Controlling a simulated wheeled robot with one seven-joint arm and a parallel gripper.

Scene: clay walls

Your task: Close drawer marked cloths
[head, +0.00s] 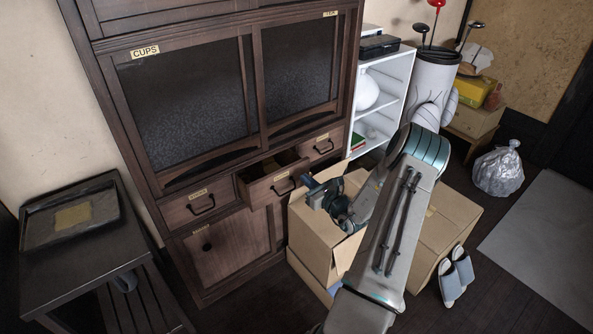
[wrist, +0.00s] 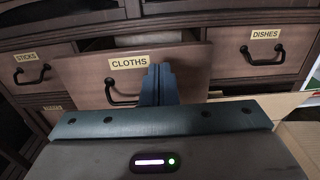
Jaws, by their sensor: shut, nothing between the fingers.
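The drawer marked cloths (head: 271,187) is the middle one of the row in the dark wood cabinet, and it stands pulled out. In the wrist view its front (wrist: 125,75) bears the CLOTHS label and a dark handle, and its open top shows behind the front. My gripper (wrist: 158,75) is shut and empty, with its fingers in front of the drawer front, just right of the label. Whether they touch the front I cannot tell. In the head view my gripper (head: 313,190) is right of the drawer, above an open cardboard box.
The sticks drawer (wrist: 30,72) and dishes drawer (wrist: 262,57) look shut on either side. Open cardboard boxes (head: 315,235) stand right in front of the cabinet. A dark side table (head: 75,265) is at left, a white shelf (head: 385,100) at right. Slippers (head: 455,277) lie on the floor.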

